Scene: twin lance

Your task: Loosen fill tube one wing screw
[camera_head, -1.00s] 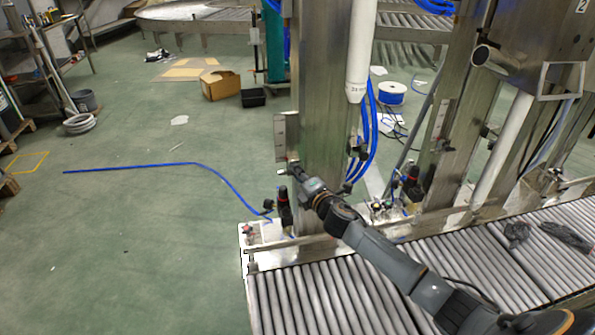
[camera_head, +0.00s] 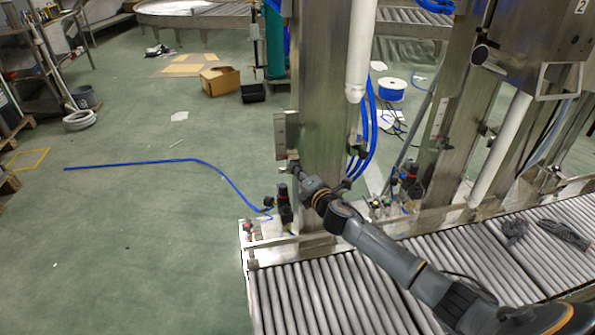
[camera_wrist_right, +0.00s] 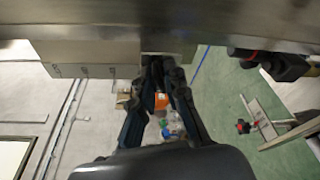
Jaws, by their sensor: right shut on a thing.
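My right gripper (camera_head: 297,168) reaches in from the lower right, its fingers at the side of the steel column, just below an upright grey plate (camera_head: 280,136). In the right wrist view the two dark fingers (camera_wrist_right: 163,68) come together at the edge of a pale metal block (camera_wrist_right: 88,58) under a steel beam. The right gripper is shut on the wing screw, which is largely hidden by the fingers. The column (camera_head: 325,60) stands upright with a white tube (camera_head: 360,50) on its right side. My left gripper is not in view.
A roller conveyor (camera_head: 330,295) runs below my right arm, with dark loose items (camera_head: 563,235) at its right. Blue hoses (camera_head: 369,130) hang beside the column. A black-and-red fitting (camera_head: 283,200) stands below the gripper. Green floor at left is mostly clear, with a blue tube (camera_head: 150,164) lying on it.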

